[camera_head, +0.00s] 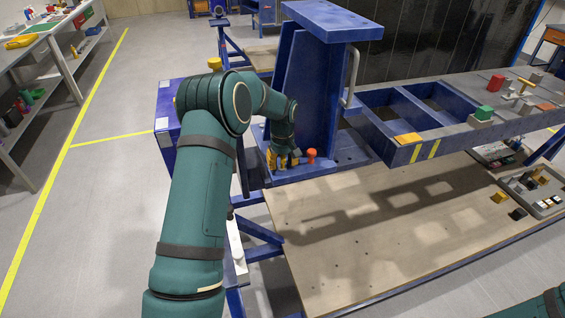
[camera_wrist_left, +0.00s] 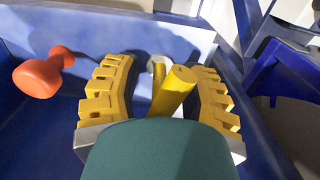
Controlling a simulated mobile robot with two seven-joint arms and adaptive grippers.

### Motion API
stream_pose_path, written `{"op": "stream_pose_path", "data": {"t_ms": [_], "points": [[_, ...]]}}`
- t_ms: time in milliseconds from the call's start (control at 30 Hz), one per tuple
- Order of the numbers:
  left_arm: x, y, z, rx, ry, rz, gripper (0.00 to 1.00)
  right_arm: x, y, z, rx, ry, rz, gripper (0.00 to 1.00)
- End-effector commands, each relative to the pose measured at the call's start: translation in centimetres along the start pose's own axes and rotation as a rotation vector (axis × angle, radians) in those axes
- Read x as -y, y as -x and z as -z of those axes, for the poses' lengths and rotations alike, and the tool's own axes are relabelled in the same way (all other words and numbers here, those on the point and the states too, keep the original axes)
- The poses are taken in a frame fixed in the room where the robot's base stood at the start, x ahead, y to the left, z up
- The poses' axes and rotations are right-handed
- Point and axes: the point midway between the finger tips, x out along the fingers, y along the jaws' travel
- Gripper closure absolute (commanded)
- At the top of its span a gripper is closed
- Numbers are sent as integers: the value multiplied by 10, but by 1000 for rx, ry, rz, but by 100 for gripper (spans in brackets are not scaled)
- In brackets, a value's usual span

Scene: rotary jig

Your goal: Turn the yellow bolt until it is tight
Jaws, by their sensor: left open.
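The yellow bolt (camera_wrist_left: 178,88) shows in the left wrist view as a yellow bar and round-ended piece between my left gripper's two yellow fingers. My left gripper (camera_wrist_left: 160,84) is open, with a finger on each side of the bolt; a gap shows on the left side. In the head view my left gripper (camera_head: 283,160) is low in the blue jig base, left of the red-orange knob (camera_head: 312,154). I cannot pick out the bolt there. My right gripper is out of view.
The red-orange knob also stands to the left in the left wrist view (camera_wrist_left: 40,77). A tall blue upright (camera_head: 312,95) with a metal handle (camera_head: 352,75) rises behind the gripper. A wooden board (camera_head: 340,240) lies in front, mostly clear.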

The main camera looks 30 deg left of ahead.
Motion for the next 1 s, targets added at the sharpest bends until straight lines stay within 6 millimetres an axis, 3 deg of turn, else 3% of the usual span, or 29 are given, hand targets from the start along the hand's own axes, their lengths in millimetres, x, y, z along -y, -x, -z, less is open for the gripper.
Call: {"op": "stream_pose_path", "data": {"t_ms": [33, 133, 167, 633, 1000], "points": [[0, 0, 0, 0, 0, 0, 62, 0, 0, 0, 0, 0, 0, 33], [0, 0, 0, 0, 0, 0, 97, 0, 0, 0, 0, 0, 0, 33], [0, 0, 0, 0, 0, 0, 100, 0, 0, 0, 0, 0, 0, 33], [0, 0, 0, 0, -54, 0, 100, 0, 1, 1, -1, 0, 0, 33], [1, 1, 0, 1, -325, 0, 100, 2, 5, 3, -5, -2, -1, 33]]}}
